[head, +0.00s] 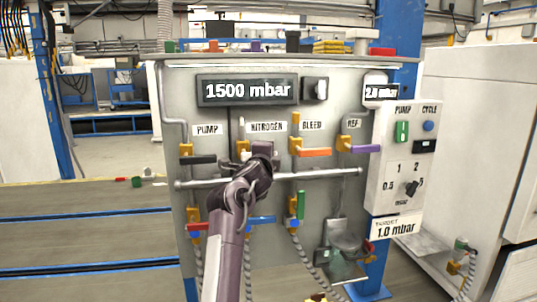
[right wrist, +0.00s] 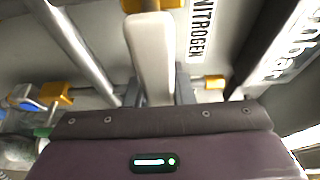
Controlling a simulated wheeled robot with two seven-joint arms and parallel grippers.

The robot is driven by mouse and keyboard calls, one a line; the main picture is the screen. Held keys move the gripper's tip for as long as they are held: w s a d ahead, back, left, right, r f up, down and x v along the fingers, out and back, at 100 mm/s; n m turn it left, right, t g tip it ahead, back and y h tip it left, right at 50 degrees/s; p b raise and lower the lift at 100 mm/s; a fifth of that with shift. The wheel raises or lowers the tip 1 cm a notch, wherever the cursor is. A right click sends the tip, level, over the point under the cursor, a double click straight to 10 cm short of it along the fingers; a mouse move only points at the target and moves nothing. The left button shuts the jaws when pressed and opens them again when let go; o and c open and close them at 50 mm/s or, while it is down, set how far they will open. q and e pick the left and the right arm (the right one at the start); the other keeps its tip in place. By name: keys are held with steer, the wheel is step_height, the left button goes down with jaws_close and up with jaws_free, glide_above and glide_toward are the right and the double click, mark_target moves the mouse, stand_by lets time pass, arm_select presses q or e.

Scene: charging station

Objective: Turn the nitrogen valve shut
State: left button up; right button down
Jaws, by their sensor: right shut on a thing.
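The nitrogen valve (head: 243,148) is on the grey panel under the NITROGEN label (head: 266,127). In the head view its handle is mostly hidden by my right gripper (head: 262,153). In the right wrist view the pale cream valve handle (right wrist: 152,45) runs from a brass-coloured body at the top edge down between the fingers of the right gripper (right wrist: 162,88), which is shut on it. The exact angle of the handle is hard to tell from the head view. My left gripper is not in view.
The large display (head: 248,90) reads 1500 mbar. The black pump handle (head: 203,160), orange bleed handle (head: 316,153) and purple REF handle (head: 366,149) sit in the same row. A horizontal rail (head: 320,174) runs below. A control box (head: 398,160) is at right.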

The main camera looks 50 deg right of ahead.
steer(key=shift+f, duration=0.15)
steer(key=c, duration=1.2)
jaws_free()
steer(key=shift+c, duration=0.2)
steer(key=b+v, duration=0.1)
steer(key=v, duration=0.6)
steer(key=shift+s+a+b, duration=0.25)
steer(key=shift+a+b, duration=0.1)
steer(key=shift+w, duration=0.1)
